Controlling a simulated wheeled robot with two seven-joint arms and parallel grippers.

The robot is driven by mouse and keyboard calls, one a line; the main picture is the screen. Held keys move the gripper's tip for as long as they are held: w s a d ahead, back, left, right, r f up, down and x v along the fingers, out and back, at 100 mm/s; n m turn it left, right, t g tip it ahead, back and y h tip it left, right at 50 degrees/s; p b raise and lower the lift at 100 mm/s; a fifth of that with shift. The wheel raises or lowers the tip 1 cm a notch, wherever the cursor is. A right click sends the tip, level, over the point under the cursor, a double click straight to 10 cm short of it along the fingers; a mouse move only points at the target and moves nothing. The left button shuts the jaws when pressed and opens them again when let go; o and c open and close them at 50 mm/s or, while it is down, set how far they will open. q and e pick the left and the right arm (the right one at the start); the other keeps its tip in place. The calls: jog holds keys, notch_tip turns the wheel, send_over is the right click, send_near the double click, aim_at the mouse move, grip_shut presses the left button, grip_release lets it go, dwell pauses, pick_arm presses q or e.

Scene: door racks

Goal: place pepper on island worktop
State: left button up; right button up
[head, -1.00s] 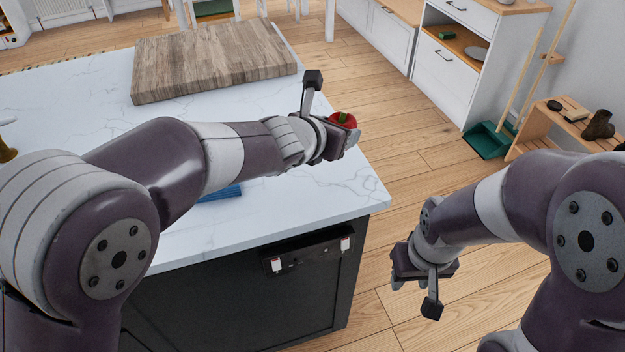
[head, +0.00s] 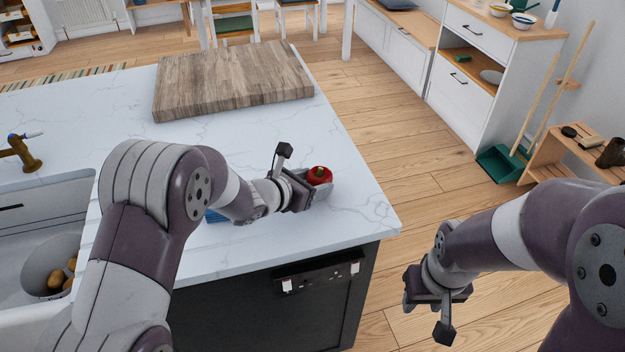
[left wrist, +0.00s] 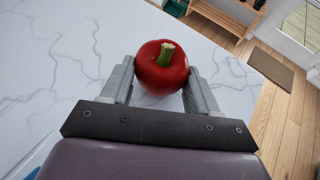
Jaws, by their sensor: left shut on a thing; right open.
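The red pepper (head: 319,176) with a green stem is between the fingers of my left gripper (head: 310,190). In the left wrist view the pepper (left wrist: 161,68) sits between the two grey fingertips, stem facing the camera. My left gripper is shut on it, low over the right part of the white marble island worktop (head: 347,220). I cannot tell whether the pepper touches the surface. My right gripper (head: 425,305) is open and empty, off the island's right side, above the floor.
A wooden board (head: 232,85) lies at the back of the worktop. A blue item (head: 215,216) is partly hidden behind my left arm. A sink with a bowl (head: 50,265) is at the left, with a brass tap (head: 20,155). The worktop right of the pepper is clear.

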pick_arm(q)
jog(key=shift+f+b, duration=0.15)
jog(key=shift+b, duration=0.15)
jog(key=o, duration=1.1)
jog(key=shift+s+a+r+p, duration=0.1)
jog(key=shift+r+p, duration=0.2)
jog(key=shift+r, duration=0.05)
jog(key=v, duration=1.1)
jog(key=shift+s+a+b, duration=0.2)
jog(key=shift+s+b, duration=0.1)
jog(key=shift+b, duration=0.05)
